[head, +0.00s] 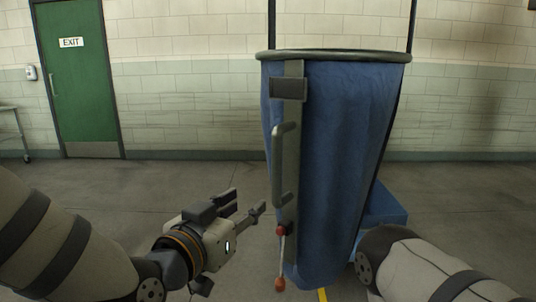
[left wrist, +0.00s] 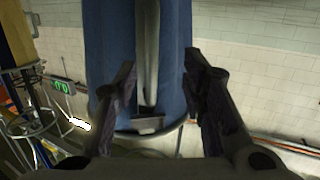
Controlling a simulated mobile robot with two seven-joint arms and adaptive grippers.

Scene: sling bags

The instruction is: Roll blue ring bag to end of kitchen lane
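The blue ring bag (head: 340,150) hangs from a round grey ring (head: 335,56) in the middle of the head view. A grey strap with a vertical grey handle (head: 278,170) runs down its left front. Below the handle is a thin lever with red knobs (head: 280,283). My left gripper (head: 247,202) is open and empty, just left of the handle's lower end. In the left wrist view the bag (left wrist: 174,60) and handle (left wrist: 147,50) show beyond and between the spread fingers (left wrist: 163,75), without clear contact. My right arm enters at lower right; its gripper is out of sight.
A blue block (head: 388,208) stands low behind the bag's right side. A green exit door (head: 85,90) is in the back wall at left. A metal rack (head: 14,130) shows at the far left edge. The grey floor (head: 130,185) at left is clear.

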